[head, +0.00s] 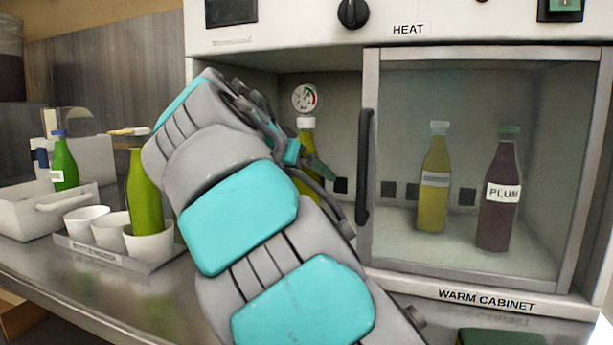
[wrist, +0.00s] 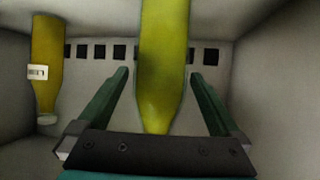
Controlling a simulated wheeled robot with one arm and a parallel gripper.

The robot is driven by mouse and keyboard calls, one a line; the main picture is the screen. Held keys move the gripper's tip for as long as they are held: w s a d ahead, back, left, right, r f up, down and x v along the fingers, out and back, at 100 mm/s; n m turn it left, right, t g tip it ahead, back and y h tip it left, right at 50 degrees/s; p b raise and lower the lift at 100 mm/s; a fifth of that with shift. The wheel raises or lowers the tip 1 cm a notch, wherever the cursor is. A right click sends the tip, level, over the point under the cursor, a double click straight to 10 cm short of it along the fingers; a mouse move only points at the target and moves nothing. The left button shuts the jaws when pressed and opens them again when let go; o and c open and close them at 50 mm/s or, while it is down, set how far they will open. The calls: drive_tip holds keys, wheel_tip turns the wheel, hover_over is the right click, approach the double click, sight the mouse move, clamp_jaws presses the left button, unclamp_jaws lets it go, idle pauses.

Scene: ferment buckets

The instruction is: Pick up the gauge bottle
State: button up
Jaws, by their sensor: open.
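The gauge bottle (head: 308,132) is yellow-green with a white cap and a round dial gauge (head: 304,98) on top. It stands inside the warm cabinet's open left part; my arm and gripper hide much of it in the head view. In the wrist view the gauge bottle (wrist: 162,45) appears upside down between the two fingers, with its gauge out of sight. My gripper (wrist: 158,74) is open, one green finger on each side of the bottle, with visible gaps. In the head view my gripper (head: 318,168) is partly hidden and overlaps the bottle.
The warm cabinet's glass door (head: 366,165) covers the right part, with a yellow bottle (head: 433,190) and a dark plum bottle (head: 497,215) behind it. A tray (head: 118,258) with white cups, a green bottle (head: 145,195) and a white bin (head: 45,212) stand left.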

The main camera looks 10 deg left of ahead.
drive_tip(key=x, duration=0.3)
drive_tip(key=shift+f, duration=0.2)
drive_tip(key=shift+c, duration=0.4)
clamp_jaws()
idle(0.4)
